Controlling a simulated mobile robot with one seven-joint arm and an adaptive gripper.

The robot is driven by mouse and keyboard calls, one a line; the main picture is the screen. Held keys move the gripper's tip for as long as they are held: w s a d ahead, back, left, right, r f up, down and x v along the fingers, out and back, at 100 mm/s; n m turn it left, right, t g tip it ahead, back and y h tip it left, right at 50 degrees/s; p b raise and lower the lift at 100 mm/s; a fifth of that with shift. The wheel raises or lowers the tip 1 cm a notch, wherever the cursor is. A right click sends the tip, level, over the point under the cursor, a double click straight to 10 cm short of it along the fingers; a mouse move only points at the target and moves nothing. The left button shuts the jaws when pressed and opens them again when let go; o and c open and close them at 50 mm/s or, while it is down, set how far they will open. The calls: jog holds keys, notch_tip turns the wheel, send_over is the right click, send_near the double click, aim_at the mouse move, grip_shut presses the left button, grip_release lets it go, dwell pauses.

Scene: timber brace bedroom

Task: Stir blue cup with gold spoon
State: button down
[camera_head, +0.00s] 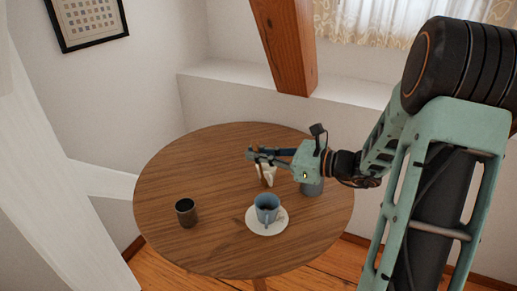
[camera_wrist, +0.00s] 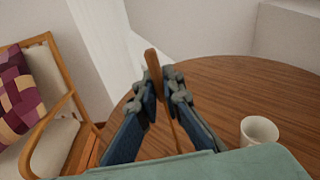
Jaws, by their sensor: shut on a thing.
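The blue cup (camera_head: 267,203) stands upright on a white saucer (camera_head: 259,231) near the front of the round table, with a dark interior. My gripper (camera_head: 254,156) is above the table, behind and slightly left of the cup, apart from it. In the wrist view my gripper (camera_wrist: 160,88) is shut on the gold spoon (camera_wrist: 153,66), which looks brownish gold. The spoon's broader end sticks up past the fingertips and its thin part runs down between the fingers. The spoon is hard to make out in the head view.
A dark cup (camera_head: 186,213) stands at the left of the wooden table (camera_head: 225,250). The wrist view shows a pale cup (camera_wrist: 259,133) and a cushioned chair (camera_wrist: 52,75).

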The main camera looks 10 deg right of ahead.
jog(key=shift+s+d, duration=0.1)
jog(key=shift+d, duration=0.3)
notch_tip(320, 180, down, 12)
jog(key=b, duration=0.9)
dwell(0.3)
jog(key=shift+d, duration=0.1)
dwell(0.4)
